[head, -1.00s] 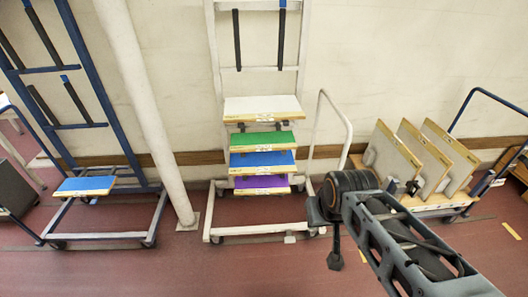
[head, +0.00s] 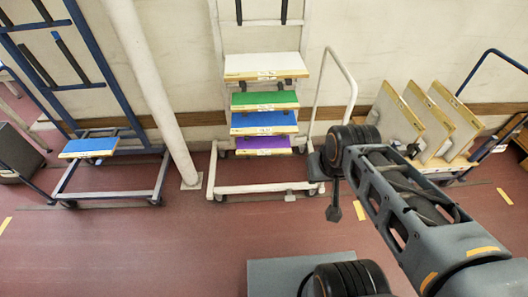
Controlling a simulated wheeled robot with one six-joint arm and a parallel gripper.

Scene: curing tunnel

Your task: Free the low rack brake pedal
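A taller white rack (head: 235,192) holds stacked white, green, blue and purple boards. A small pale piece (head: 290,196), possibly a pedal, sits on its front rail. My gripper (head: 333,213) hangs down in the picture just right of the white rack's front right corner. It looks small and dark, and its fingers cannot be told apart. I see nothing in it.
A blue rack (head: 107,196) with one blue-topped board stands at the left. A leaning white pole (head: 150,90) comes down between it and the white rack. A white hoop handle (head: 350,78) rises beside the white rack. The red floor (head: 150,250) in front is clear.

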